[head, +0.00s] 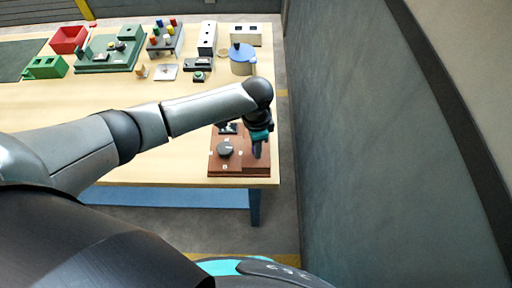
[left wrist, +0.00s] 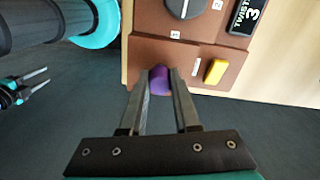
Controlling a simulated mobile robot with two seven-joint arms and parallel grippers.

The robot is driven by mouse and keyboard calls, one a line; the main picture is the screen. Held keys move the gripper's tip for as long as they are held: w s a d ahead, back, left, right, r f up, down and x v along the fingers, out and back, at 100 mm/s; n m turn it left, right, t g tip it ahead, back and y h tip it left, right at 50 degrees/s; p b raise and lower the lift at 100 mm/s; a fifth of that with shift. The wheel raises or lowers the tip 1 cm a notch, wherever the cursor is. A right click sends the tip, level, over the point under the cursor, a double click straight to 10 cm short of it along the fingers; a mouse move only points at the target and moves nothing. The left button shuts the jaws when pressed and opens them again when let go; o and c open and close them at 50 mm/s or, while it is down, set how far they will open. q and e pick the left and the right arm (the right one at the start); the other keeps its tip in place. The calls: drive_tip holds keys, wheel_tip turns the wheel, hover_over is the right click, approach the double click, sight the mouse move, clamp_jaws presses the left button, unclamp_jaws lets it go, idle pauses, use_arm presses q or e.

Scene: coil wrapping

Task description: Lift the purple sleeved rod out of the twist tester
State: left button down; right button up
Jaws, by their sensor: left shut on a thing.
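The twist tester is a reddish-brown board (head: 225,168) at the table's near right corner, with a dark round dial (head: 225,149). It also shows in the left wrist view (left wrist: 145,52). My left gripper (head: 258,150) points down over the board's right part. In the left wrist view its two fingers are shut on the purple sleeved rod (left wrist: 158,82), seen end-on between the fingertips. The rod's lower part is hidden, so I cannot tell whether it is still seated. My right gripper (left wrist: 36,79) shows small at the left wrist view's left edge, its fingers apart and empty.
A yellow block (left wrist: 215,71) sits on the board beside the rod. A blue-lidded pot (head: 242,60), a red bin (head: 68,40), a green block (head: 45,67) and several fixtures stand at the back. The table's middle is clear. A grey wall (head: 370,150) rises at right.

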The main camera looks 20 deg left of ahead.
use_arm(q)
wheel_tip(320, 180, up, 20)
drive_tip(key=p, duration=0.1)
idle(0.5)
